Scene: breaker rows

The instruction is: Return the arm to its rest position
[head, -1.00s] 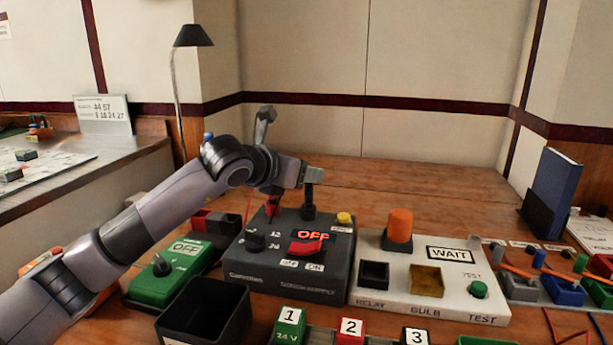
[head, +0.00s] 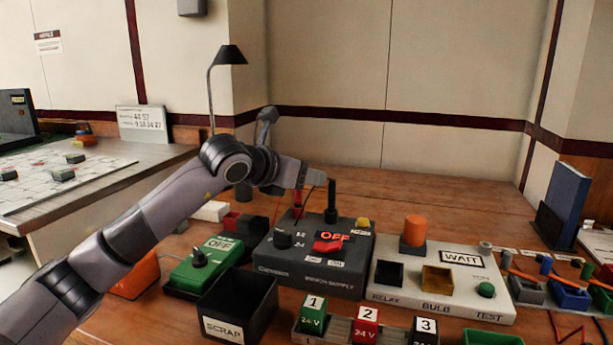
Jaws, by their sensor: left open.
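My left arm reaches in from the left. Its gripper (head: 308,180) is above the back of the dark grey bench supply (head: 310,270), near the red and black plugs on top. I see nothing held in it. My right gripper is not in view.
A black scrap bin (head: 238,305) and a green box marked OFF (head: 205,268) stand at the front left. A white test board (head: 440,290) is to the right of the supply. Numbered blocks stand in a grey holder (head: 340,328) in front. The table's back is clear.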

